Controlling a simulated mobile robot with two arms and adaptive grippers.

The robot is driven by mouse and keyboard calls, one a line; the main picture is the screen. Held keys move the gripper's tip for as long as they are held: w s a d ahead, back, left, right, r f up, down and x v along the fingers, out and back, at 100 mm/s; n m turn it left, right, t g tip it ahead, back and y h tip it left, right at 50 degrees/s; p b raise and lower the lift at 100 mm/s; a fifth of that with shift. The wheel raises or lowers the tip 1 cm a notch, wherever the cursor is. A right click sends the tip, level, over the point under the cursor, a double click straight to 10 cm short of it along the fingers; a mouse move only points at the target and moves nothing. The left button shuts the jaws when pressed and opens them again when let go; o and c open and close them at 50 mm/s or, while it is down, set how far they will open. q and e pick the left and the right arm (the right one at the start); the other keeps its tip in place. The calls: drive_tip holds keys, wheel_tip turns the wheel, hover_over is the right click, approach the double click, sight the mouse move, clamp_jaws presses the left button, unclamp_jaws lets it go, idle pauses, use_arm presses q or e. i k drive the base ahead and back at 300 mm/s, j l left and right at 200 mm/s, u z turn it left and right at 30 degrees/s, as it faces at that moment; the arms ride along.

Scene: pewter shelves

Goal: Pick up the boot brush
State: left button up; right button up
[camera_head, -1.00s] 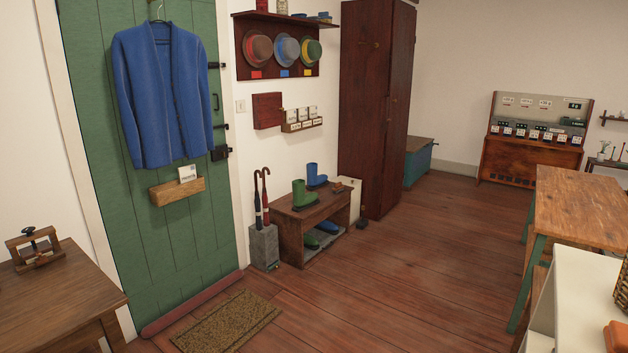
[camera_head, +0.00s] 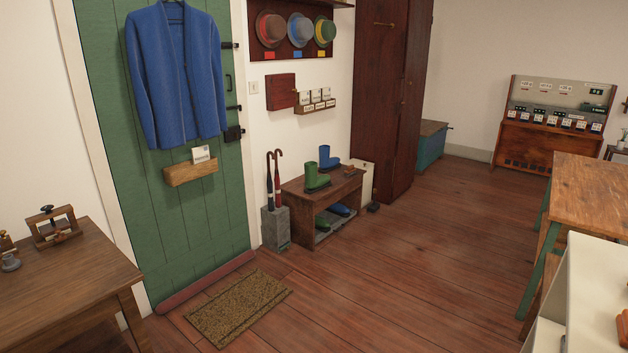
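A low wooden boot bench (camera_head: 296,195) stands against the wall to the right of the green door. A green boot (camera_head: 316,179) and a blue boot (camera_head: 328,158) stand on its top. A small brown object (camera_head: 349,170) lies at the right end of the top; it may be the boot brush, but it is too small to tell. More green and blue boots sit on the lower shelf, partly hidden. Neither of my grippers is in view.
An umbrella stand (camera_head: 275,228) is left of the bench, and a doormat (camera_head: 238,307) lies before the door. A wooden table (camera_head: 65,285) is at the left; a taller table (camera_head: 590,190) and white unit (camera_head: 598,290) are at the right. The middle floor is clear.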

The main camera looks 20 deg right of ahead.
sight(351, 170)
drive_tip(key=i+j+z, duration=0.1)
drive_tip(key=i+j, duration=0.2)
drive_tip(key=i, duration=0.15)
drive_tip(key=i+z, duration=0.7)
drive_tip(key=i+j+z, duration=0.35)
drive_tip(key=i+l+z, duration=0.25)
drive_tip(key=i+z, duration=0.15)
drive_tip(key=i, duration=0.4)
drive_tip(key=i+z, duration=0.4)
drive_tip(key=i, duration=0.4)
drive_tip(key=i+j+u, duration=0.1)
drive_tip(key=i+u, duration=0.3)
drive_tip(key=i, duration=0.15)
drive_tip(key=i+l+u, duration=0.1)
drive_tip(key=i+u, duration=0.3)
drive_tip(key=i+l+u, duration=0.25)
drive_tip(key=i+u, duration=0.15)
drive_tip(key=i, duration=0.2)
drive_tip(key=i+l+u, duration=0.4)
drive_tip(key=i, duration=0.1)
